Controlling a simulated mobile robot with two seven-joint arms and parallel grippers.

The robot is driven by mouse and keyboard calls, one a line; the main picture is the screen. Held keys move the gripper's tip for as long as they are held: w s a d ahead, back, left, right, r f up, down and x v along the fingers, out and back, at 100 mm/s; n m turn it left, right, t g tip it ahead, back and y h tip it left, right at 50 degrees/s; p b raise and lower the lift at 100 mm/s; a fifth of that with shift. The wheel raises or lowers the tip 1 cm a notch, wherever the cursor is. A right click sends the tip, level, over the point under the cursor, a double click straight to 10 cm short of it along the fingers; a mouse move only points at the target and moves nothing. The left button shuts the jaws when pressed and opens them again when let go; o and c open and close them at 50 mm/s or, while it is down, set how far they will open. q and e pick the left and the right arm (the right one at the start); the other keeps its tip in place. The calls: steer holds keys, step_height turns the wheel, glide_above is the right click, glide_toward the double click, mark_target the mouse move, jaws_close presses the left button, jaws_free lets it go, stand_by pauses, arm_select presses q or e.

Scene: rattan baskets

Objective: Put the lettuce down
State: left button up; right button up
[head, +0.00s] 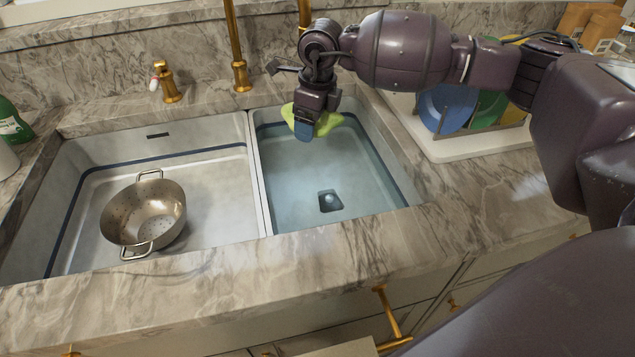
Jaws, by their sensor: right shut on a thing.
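The lettuce (328,123) is light green and shows on both sides of my right gripper (306,128). My right gripper points down and is shut on the lettuce, over the back part of the right sink basin (375,165). That basin looks blue and filled with water, with a dark drain in its floor. I cannot tell whether the lettuce touches the water. The gripper hides the middle of the lettuce. My left gripper is not in view.
A metal colander (128,222) with two handles stands in the left basin (215,190). Golden taps (240,75) rise behind the sink. A rack with coloured plates (448,105) stands on a white tray (450,150) at right. The marble counter in front (240,275) is clear.

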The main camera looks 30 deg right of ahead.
steer(key=b, duration=0.2)
glide_above(312, 188)
step_height(312, 188, down, 11)
steer(key=shift+s+f, duration=0.1)
steer(key=shift+s, duration=0.05)
step_height(312, 188, down, 6)
steer(key=shift+b, duration=0.3)
steer(key=shift+f, duration=0.55)
steer(key=o, duration=1)
steer(key=shift+c, duration=0.2)
steer(key=shift+r, duration=0.3)
arm_select(q)
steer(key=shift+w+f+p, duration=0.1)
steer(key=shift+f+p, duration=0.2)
steer(key=shift+p, duration=0.85)
arm_select(e)
steer(key=shift+s+d+r, duration=0.2)
steer(key=shift+r, duration=1.75)
steer(key=shift+s+d+r, duration=0.15)
steer(key=shift+r, duration=1.8)
steer(key=shift+s+d+r, duration=0.2)
steer(key=shift+r, duration=1.75)
